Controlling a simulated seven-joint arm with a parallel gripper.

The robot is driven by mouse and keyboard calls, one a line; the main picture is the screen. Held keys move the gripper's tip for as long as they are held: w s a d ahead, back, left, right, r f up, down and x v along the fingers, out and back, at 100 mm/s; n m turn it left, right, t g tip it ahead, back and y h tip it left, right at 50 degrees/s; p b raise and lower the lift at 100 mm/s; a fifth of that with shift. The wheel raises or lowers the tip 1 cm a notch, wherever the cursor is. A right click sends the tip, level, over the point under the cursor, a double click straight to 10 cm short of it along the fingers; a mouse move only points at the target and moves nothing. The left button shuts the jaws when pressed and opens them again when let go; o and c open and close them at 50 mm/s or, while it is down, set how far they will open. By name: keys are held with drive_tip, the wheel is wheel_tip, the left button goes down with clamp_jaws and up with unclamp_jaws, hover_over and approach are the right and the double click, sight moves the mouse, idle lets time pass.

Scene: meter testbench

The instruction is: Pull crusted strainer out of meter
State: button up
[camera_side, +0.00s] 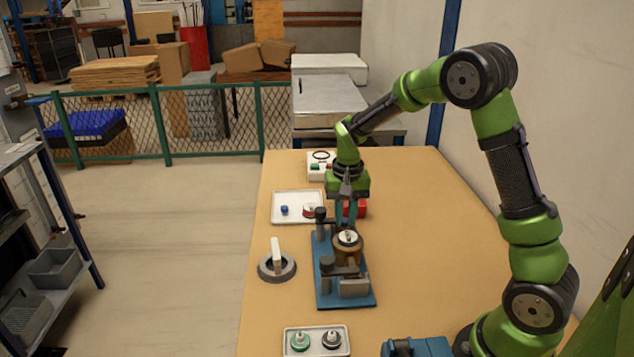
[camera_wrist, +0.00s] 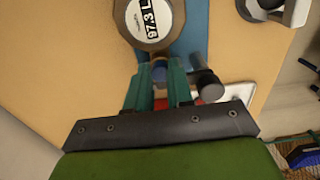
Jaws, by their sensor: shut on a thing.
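The meter (camera_side: 348,240), brass with a white dial, sits in the blue clamp fixture (camera_side: 330,295). My gripper (camera_side: 346,222) points down at the far side of the meter. Its teal fingers (camera_wrist: 158,72) are close together on a small blue-grey round piece (camera_wrist: 158,70) at the meter's edge, which looks like the strainer's end. Its crust is not visible. I cannot tell how far it sits inside the meter.
A white tray (camera_side: 278,217) with a blue part and a red-and-white part lies behind left. A red block (camera_side: 361,208) is behind the gripper. A front tray (camera_side: 316,351) holds green and black parts. The table's right side is clear.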

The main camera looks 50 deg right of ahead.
drive_tip(key=shift+r, duration=1.4)
drive_tip(key=shift+r, duration=0.2)
drive_tip(key=shift+r, duration=2.2)
